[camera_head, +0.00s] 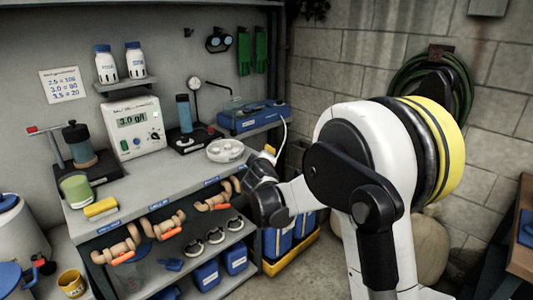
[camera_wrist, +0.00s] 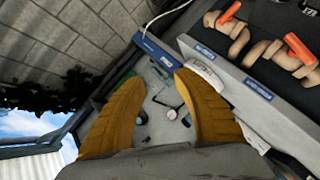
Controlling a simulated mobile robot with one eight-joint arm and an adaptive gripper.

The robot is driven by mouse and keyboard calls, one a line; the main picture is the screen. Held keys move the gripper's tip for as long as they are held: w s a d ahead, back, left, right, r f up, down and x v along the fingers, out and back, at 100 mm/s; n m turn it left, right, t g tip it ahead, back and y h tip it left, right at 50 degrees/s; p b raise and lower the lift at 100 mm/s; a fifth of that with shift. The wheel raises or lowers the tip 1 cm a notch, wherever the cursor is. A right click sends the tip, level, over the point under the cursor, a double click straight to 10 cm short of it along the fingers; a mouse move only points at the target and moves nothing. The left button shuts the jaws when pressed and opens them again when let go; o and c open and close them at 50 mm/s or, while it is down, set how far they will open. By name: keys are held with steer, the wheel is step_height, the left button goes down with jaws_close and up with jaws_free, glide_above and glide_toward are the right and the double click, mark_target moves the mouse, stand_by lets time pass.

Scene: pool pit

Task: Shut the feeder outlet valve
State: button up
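Pale tan valve-like fittings with orange handles sit in a row under the bench's front edge: left (camera_head: 118,247), middle (camera_head: 162,226) and right (camera_head: 215,196). Blue labels are above them, too small to read. Two such fittings show at the upper right of the wrist view, one of them here (camera_wrist: 236,38). I cannot tell whether any is the feeder outlet valve. My gripper (camera_wrist: 158,82) has its two yellow-brown fingers spread apart with nothing held between them. In the head view my gripper (camera_head: 270,151) is partly hidden by my wrist, near the bench's right end, apart from the fittings.
The bench (camera_head: 150,185) carries a white salt meter (camera_head: 136,127), a canister with a red-handled bar (camera_head: 78,145), a green cup (camera_head: 76,190) and a white round dish (camera_head: 225,150). Blue containers (camera_head: 207,274) stand below. A hose reel (camera_head: 437,75) hangs on the right wall.

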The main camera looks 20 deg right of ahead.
steer(key=shift+s+d+r+m, duration=0.25)
steer(key=shift+s+r+m, duration=0.05)
steer(key=shift+s+r, duration=0.05)
steer(key=o, duration=0.9)
steer(key=shift+f, duration=0.25)
steer(key=shift+c, duration=0.2)
steer(key=o, duration=0.3)
steer(key=f+m+g+y, duration=0.1)
steer(key=f, duration=0.3)
steer(key=f+m+g+y+p, duration=0.1)
steer(key=f, duration=0.4)
steer(key=w+f+m+g+y, duration=0.1)
steer(key=f, duration=0.3)
steer(key=shift+w+a+f+p, duration=0.1)
steer(key=shift+a+f+p, duration=0.15)
steer(key=shift+f+p, duration=0.15)
steer(key=shift+o, duration=0.2)
steer(key=m+y+p, duration=0.2)
steer(key=y, duration=0.8)
glide_toward(224, 206)
steer(key=b+x, duration=0.3)
steer(key=x, duration=0.6)
steer(key=shift+w+a+f, duration=0.15)
steer(key=shift+w+f, duration=0.05)
steer(key=shift+f, duration=0.15)
steer(key=shift+w+a+f+b, duration=0.15)
steer(key=shift+w+a+b, duration=0.25)
steer(key=shift+w, duration=0.15)
